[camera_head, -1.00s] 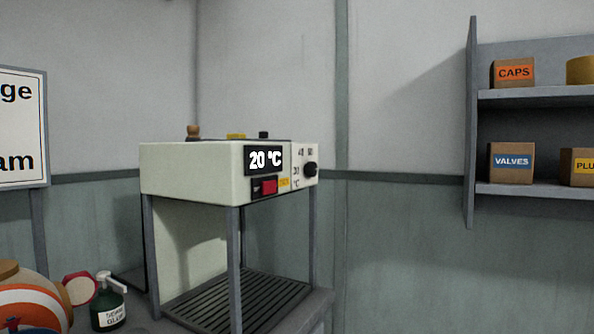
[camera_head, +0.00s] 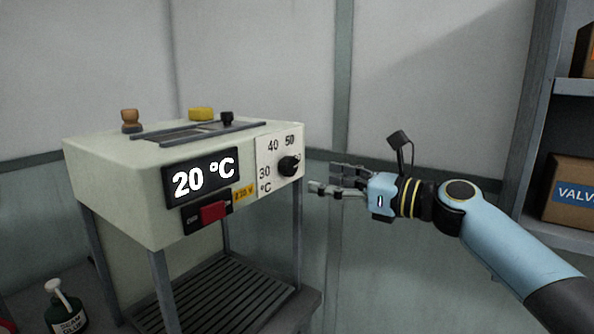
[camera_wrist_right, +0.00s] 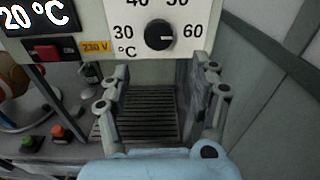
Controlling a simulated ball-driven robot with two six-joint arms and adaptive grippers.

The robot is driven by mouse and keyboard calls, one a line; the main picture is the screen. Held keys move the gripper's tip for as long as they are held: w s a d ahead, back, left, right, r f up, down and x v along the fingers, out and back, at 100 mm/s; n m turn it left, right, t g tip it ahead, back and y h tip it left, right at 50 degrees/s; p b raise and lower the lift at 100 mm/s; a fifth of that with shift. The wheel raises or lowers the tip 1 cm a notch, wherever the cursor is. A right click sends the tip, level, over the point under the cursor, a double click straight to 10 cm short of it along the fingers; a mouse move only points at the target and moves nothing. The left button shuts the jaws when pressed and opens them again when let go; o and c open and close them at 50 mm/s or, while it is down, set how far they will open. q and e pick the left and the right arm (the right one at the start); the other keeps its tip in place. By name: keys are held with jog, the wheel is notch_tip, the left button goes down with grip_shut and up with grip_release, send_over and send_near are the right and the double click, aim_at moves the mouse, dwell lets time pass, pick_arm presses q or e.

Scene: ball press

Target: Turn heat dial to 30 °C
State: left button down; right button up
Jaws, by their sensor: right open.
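The heat dial (camera_head: 289,166) is a black round knob on the white scale plate of the press (camera_head: 110,180). It also shows in the right wrist view (camera_wrist_right: 159,35), with 30 at its left and 60 at its right. The display (camera_head: 201,178) reads 20 °C. My right gripper (camera_head: 318,178) is open and empty, just right of the dial and apart from it. In the right wrist view its two fingers (camera_wrist_right: 160,92) stand apart below the dial, with nothing between them. My left gripper is not in view.
A red switch (camera_head: 213,212) sits below the display. The slatted lower shelf (camera_head: 215,300) is empty. A green glue bottle (camera_head: 66,308) stands at lower left. Shelves with a VALVES box (camera_head: 574,192) are at the right. The wall behind my gripper is clear.

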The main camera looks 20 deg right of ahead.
aim_at(293, 169)
jog(key=x, duration=0.4)
jog(key=r+p+x, duration=0.1)
jog(key=x, duration=0.1)
jog(key=shift+w+a+r, duration=0.1)
jog(key=shift+w+a, duration=0.15)
jog(key=shift+a, duration=0.05)
jog(key=shift+w+a, duration=0.25)
jog(key=shift+w, duration=0.1)
jog(key=shift+c, duration=0.3)
jog(key=c, duration=1.1)
